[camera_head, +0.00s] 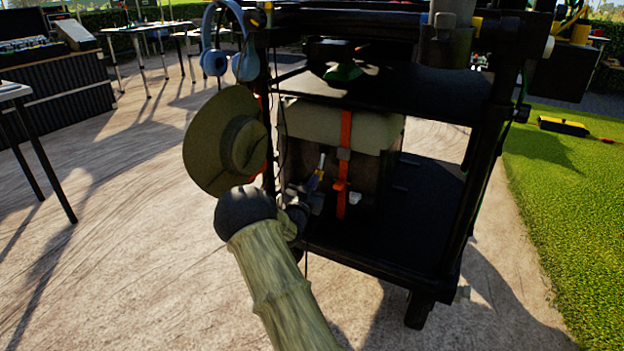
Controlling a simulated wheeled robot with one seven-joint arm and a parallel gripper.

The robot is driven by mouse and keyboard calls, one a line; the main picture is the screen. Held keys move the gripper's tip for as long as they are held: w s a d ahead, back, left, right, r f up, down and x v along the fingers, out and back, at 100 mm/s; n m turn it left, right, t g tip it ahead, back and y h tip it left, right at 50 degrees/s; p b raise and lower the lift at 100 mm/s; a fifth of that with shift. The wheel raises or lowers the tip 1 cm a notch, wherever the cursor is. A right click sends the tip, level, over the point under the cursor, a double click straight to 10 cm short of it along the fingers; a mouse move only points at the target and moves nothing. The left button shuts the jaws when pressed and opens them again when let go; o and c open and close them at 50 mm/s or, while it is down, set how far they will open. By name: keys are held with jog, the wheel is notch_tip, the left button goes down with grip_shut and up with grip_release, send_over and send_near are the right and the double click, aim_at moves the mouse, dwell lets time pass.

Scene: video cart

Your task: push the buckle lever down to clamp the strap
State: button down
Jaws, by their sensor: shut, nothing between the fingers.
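An orange strap (346,130) runs vertically down the front of a dark case with a pale top (300,118) on the cart's lower shelf. A small grey piece (344,154) sits on the strap. Lower down, an orange buckle (341,186) is on the strap; its lever cannot be told apart clearly at this size. My gripper (318,203) is shut and empty, just left of the buckle and slightly below it. I cannot tell whether it touches the buckle. My arm comes from the bottom of the picture and hides the case's lower left.
The black cart (430,245) frames the case with posts and an upper shelf (410,88). A hat (215,140) and headphones (214,62) hang at its left. The shelf right of the case is clear.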

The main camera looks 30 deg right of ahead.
jog(key=shift+s+a+r, duration=0.1)
jog(key=shift+a+r, duration=0.15)
jog(key=shift+a, duration=0.05)
jog(key=p+v, duration=0.5)
jog(key=v, duration=0.7)
jog(key=shift+s, duration=0.5)
jog(key=shift+w+r, duration=0.1)
